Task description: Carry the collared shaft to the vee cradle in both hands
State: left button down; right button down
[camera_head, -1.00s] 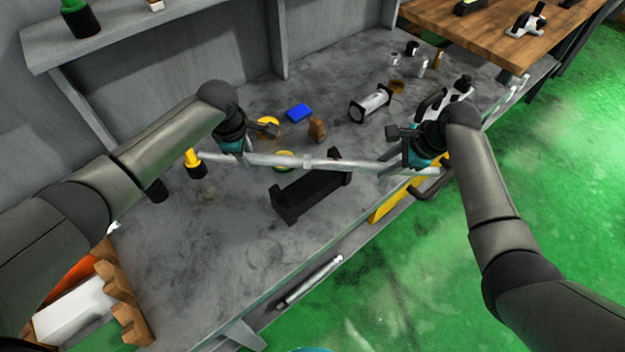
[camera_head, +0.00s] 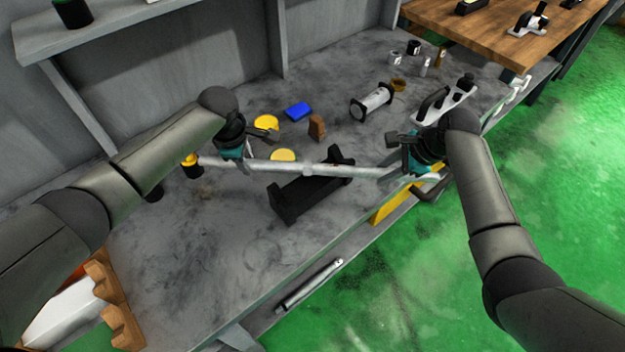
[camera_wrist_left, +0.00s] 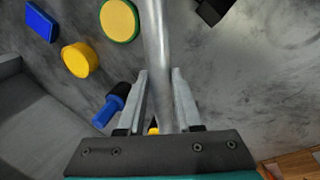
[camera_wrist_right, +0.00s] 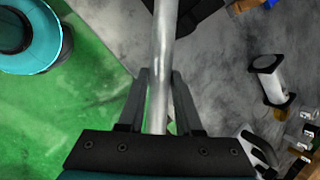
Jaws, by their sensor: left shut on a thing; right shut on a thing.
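The collared shaft (camera_head: 285,168) is a long grey metal bar with a slightly thicker collar near its middle. My left gripper (camera_head: 238,160) is shut on it near its left end, and my right gripper (camera_head: 398,170) is shut on it near its right end. The shaft also runs between the fingers in the left wrist view (camera_wrist_left: 156,50) and the right wrist view (camera_wrist_right: 164,50). The black vee cradle (camera_head: 312,190) stands on the bench, its two raised ends upward. In the head view the shaft crosses just behind and above the cradle. The exact gap cannot be told.
On the grey bench (camera_head: 200,265) lie yellow discs (camera_head: 284,156), a blue block (camera_head: 298,111), a brown block (camera_head: 317,127) and a white cylinder with black ends (camera_head: 372,102). A wooden rack (camera_head: 112,300) stands at front left. A grey rod (camera_head: 310,284) lies on the lower ledge.

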pick_arm(q)
jog(key=shift+w+f+b, duration=0.15)
jog(key=shift+f+b, duration=0.4)
jog(key=shift+b, duration=0.1)
pick_arm(e)
jog(key=shift+w+f, duration=0.2)
jog(key=shift+f, duration=0.35)
pick_arm(q)
jog(key=c, duration=1)
grip_release()
jog(key=shift+a+f, duration=0.1)
jog(key=shift+f, duration=0.15)
pick_arm(e)
jog(key=c, duration=1)
grip_release()
jog(key=shift+s+f, duration=0.2)
jog(key=shift+f, duration=0.05)
pick_arm(q)
jog(key=shift+o, duration=1.4)
jog(key=shift+s+r, duration=0.1)
jog(key=shift+s, duration=0.15)
pick_arm(e)
jog(key=shift+o, duration=1.4)
jog(key=shift+s+r, duration=0.1)
pick_arm(q)
jog(key=shift+o, duration=0.7)
pick_arm(e)
jog(key=shift+o, duration=0.7)
